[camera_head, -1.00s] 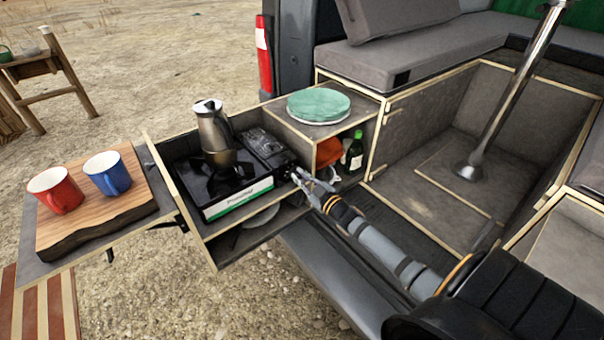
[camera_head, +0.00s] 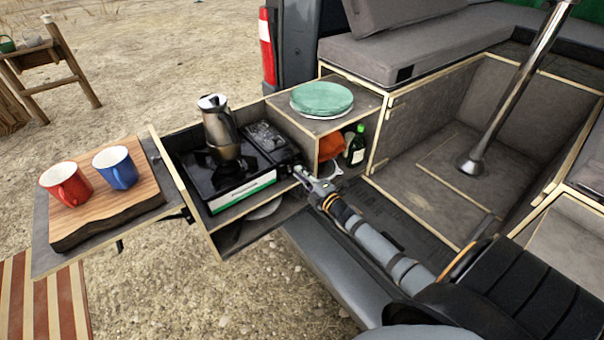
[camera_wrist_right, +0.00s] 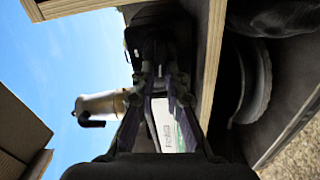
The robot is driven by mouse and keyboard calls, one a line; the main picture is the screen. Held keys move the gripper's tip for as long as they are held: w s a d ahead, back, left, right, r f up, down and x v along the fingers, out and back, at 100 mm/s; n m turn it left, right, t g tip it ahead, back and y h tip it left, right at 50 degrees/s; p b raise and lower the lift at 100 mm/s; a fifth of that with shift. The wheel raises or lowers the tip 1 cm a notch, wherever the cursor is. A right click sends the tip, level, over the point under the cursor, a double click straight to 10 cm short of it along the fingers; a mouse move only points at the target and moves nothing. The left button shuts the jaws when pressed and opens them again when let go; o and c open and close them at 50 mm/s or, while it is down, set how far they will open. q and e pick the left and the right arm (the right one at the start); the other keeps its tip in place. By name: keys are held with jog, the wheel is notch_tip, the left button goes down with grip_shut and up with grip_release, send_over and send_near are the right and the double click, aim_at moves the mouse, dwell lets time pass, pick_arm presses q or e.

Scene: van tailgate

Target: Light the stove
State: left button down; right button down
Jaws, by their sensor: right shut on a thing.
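The black camping stove (camera_head: 212,172) with a white and green front label sits in the pulled-out wooden drawer. A steel moka pot (camera_head: 220,128) stands upright on its burner; it also shows in the right wrist view (camera_wrist_right: 98,105). My right gripper (camera_head: 304,176) is at the stove's right front end, and its jaws are shut on the stove's control knob (camera_wrist_right: 155,72), as far as the dark wrist view shows. The fingers cover most of the knob. My left gripper is not in view.
A red mug (camera_head: 67,184) and a blue mug (camera_head: 115,167) stand on a wooden board (camera_head: 110,232) at the left. Green plates (camera_head: 321,98) lie on the cabinet top. A green bottle (camera_head: 356,145) stands in the cubby beside my right gripper.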

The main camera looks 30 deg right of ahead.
jog(key=shift+d+f+n+b, duration=0.1)
jog(key=shift+f+n+b, duration=0.15)
jog(key=shift+n, duration=1.65)
jog(key=shift+d+f+n+b, duration=0.1)
jog(key=shift+f+n, duration=0.2)
jog(key=shift+n, duration=1.6)
jog(key=c, duration=1.4)
grip_release()
jog(key=shift+n, duration=0.3)
jog(key=s, duration=1.2)
jog(key=shift+d, duration=0.4)
